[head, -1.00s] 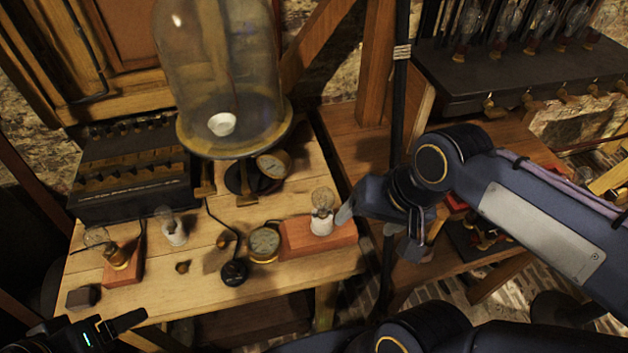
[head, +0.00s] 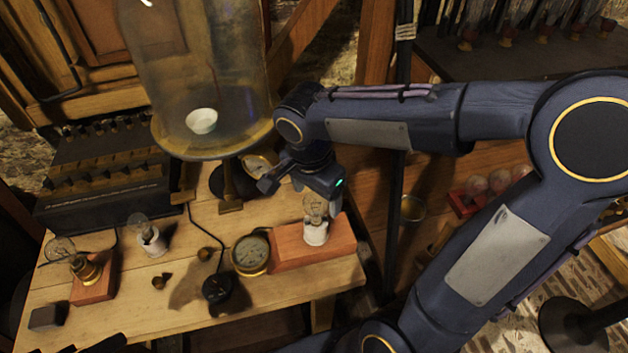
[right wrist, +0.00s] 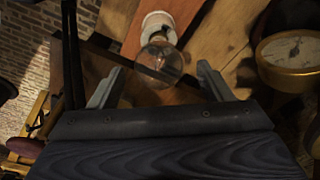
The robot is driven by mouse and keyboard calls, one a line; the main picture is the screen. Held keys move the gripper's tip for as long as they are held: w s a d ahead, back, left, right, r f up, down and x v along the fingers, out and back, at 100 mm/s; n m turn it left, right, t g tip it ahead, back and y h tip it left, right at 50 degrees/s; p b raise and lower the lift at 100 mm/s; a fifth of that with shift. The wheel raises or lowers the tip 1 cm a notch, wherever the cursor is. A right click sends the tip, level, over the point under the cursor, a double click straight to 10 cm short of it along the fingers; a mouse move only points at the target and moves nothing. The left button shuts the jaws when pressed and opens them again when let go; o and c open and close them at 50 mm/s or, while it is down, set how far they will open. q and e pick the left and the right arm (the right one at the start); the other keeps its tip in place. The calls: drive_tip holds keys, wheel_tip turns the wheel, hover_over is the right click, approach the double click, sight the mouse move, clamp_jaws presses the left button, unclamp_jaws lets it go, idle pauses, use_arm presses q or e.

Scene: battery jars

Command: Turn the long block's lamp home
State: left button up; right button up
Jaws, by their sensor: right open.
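The long block (head: 282,250) is a reddish wooden block lying on the table near its right edge. Its lamp (head: 315,209), a clear glass bulb, stands upright in a white socket (head: 316,234) on the block. My right gripper (head: 318,196) is above the lamp, close to the glass in the head view. In the right wrist view my right gripper (right wrist: 158,82) is open, with one finger on each side of the bulb (right wrist: 160,60) and visible gaps; the white socket (right wrist: 158,22) shows beyond it. My left gripper does not show in the head view now.
A brass gauge (head: 250,254) sits just left of the block, with a black knob-like piece (head: 218,288) beside it. A large glass bell jar (head: 205,110) stands behind. A shorter block with a bulb (head: 93,281) and a white-socketed bulb (head: 150,240) are farther left.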

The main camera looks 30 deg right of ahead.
drive_tip(key=shift+d+f, duration=0.1)
drive_tip(key=shift+f, duration=0.75)
drive_tip(key=shift+c, duration=0.4)
drive_tip(key=c, duration=1)
drive_tip(key=shift+f+m+b, duration=0.1)
drive_tip(key=shift+m+b, duration=0.5)
drive_tip(key=shift+m, duration=0.3)
drive_tip(key=shift+c, duration=0.2)
drive_tip(key=m+b, duration=0.1)
drive_tip(key=m, duration=0.2)
drive_tip(key=shift+g, duration=0.3)
drive_tip(key=shift+m, duration=0.8)
